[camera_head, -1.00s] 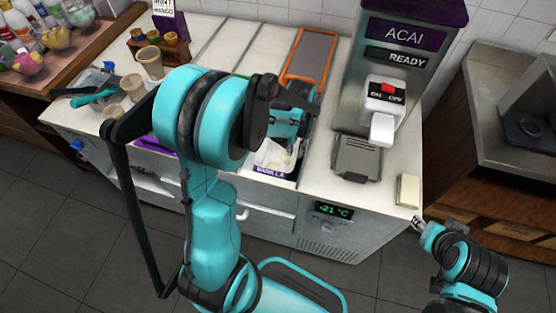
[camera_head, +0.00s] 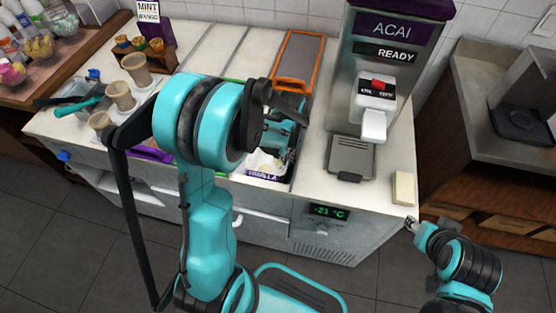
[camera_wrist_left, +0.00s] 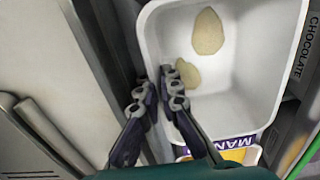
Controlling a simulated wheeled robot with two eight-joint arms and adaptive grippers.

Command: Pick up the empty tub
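In the left wrist view a white tub (camera_wrist_left: 228,85), nearly empty, shows two beige patches of residue inside. My left gripper (camera_wrist_left: 157,88) is at the tub's left wall. One finger is at the outer side of the rim and the other is over the inside. The fingertips are close together, and I cannot tell whether they press on the wall. In the head view the left gripper (camera_head: 289,140) reaches into the counter opening, partly hidden by my arm, beside a white tub with a vanilla label (camera_head: 263,175). My right gripper (camera_head: 412,224) is low at the right, away from the tubs.
A mango label (camera_wrist_left: 225,143) and a chocolate label (camera_wrist_left: 300,48) mark neighbouring spots close to the tub. An orange-framed lid (camera_head: 298,60) lies behind the opening. The acai machine (camera_head: 385,80) stands right of it. Cups (camera_head: 135,68) stand on the left of the counter.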

